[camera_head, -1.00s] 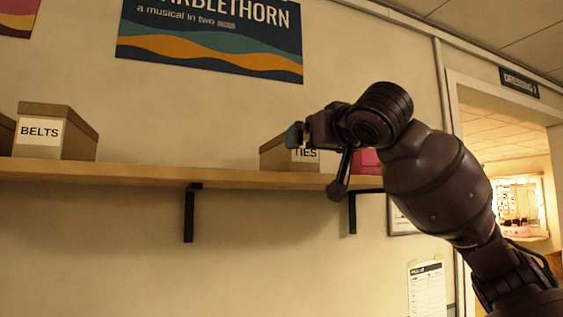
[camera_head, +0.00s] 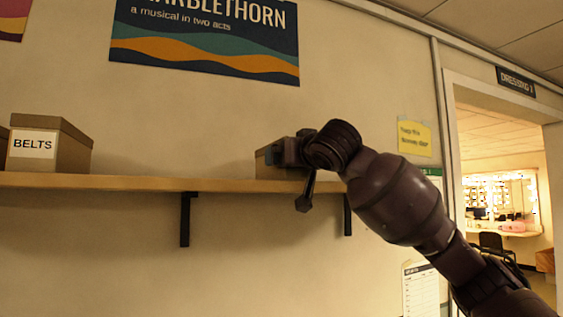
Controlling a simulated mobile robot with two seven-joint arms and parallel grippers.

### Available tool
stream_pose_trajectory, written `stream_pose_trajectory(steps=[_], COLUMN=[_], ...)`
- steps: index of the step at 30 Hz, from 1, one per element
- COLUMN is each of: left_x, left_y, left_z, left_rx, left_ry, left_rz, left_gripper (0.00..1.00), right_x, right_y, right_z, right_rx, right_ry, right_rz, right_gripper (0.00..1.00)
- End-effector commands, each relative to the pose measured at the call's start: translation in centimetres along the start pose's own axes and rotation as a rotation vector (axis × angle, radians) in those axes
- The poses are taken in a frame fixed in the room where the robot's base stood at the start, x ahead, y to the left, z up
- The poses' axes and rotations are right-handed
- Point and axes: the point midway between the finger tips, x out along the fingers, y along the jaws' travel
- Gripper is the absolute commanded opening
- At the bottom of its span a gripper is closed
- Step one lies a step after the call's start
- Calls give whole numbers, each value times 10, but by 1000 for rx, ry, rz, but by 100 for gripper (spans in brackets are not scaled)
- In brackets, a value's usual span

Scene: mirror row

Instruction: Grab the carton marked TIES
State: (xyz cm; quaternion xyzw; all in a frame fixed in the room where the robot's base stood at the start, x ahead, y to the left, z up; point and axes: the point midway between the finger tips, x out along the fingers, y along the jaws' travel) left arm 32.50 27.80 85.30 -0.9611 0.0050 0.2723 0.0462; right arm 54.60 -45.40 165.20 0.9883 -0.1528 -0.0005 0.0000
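The tan carton (camera_head: 264,163) stands on the wall shelf right of centre. My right gripper (camera_head: 289,178) covers most of it, and its TIES label is hidden now; the label showed in the earlier view. The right arm comes in from the lower right. One finger points left across the carton's front and the other hangs lower, in front of the shelf edge. The fingers look spread apart with nothing held between them. I cannot tell whether they touch the carton. My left gripper is not in view.
The wooden shelf (camera_head: 130,182) runs along the wall on dark brackets (camera_head: 186,218). A BELTS carton (camera_head: 66,143) stands at its left end, and the shelf between the cartons is clear. A doorway (camera_head: 500,190) opens on the right.

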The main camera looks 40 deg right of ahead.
Motion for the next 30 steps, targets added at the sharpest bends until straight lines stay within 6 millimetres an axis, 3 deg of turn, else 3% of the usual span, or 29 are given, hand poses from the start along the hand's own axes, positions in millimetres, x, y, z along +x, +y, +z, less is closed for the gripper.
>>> stream_pose_trajectory(steps=[7,18,30], left_x=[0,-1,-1], left_y=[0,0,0], left_z=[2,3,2], left_rx=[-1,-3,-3], left_ry=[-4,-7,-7], left_rz=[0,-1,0], left_gripper=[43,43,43], right_x=[1,0,0], right_y=[0,0,0], right_z=[0,0,-10], right_rx=[0,0,3], right_ry=[0,2,3], right_rz=[0,0,0], right_gripper=[97,43,43])
